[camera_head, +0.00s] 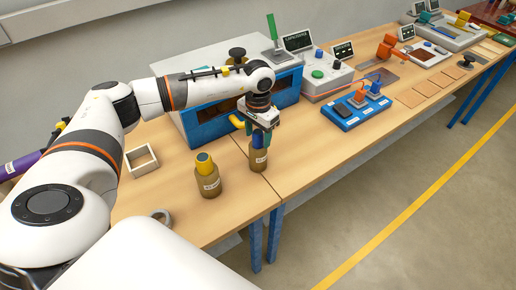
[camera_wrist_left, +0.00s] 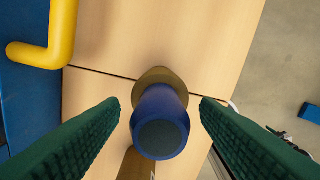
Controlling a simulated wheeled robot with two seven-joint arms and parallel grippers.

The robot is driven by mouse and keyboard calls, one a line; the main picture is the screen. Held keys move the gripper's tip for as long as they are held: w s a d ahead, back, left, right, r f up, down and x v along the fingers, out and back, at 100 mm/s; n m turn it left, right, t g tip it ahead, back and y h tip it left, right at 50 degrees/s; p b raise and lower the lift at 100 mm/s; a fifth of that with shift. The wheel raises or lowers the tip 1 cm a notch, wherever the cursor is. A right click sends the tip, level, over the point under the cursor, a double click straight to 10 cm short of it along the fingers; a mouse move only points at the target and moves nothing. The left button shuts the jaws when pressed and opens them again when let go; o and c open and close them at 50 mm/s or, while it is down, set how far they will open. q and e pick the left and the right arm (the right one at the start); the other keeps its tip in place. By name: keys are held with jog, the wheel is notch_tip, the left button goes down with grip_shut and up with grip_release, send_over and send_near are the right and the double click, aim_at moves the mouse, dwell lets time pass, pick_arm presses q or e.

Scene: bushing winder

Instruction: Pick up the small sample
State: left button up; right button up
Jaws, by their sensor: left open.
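Two brown labelled pieces stand on the wooden table. One has a blue top (camera_head: 258,157) and stands near the table seam; the other has a yellow top (camera_head: 208,178) and stands to its left. I cannot tell which is called the small sample. My left gripper (camera_head: 259,136) is directly above the blue-topped piece, pointing down. In the left wrist view its green fingers (camera_wrist_left: 160,104) are open, and the blue top (camera_wrist_left: 160,125) shows between them with a gap on each side. The right gripper is not in view.
A blue machine (camera_head: 205,122) stands just behind the gripper, with a yellow handle (camera_wrist_left: 62,35) close by. A square wooden frame (camera_head: 141,160) and a grey ring (camera_head: 161,216) lie to the left. A blue tray (camera_head: 343,121) is to the right. The table's front edge is near.

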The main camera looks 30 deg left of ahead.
pick_arm(q)
jog(key=shift+f, duration=0.5)
jog(key=shift+c, duration=0.3)
grip_shut()
jog(key=shift+r, duration=0.1)
jog(key=shift+r, duration=0.1)
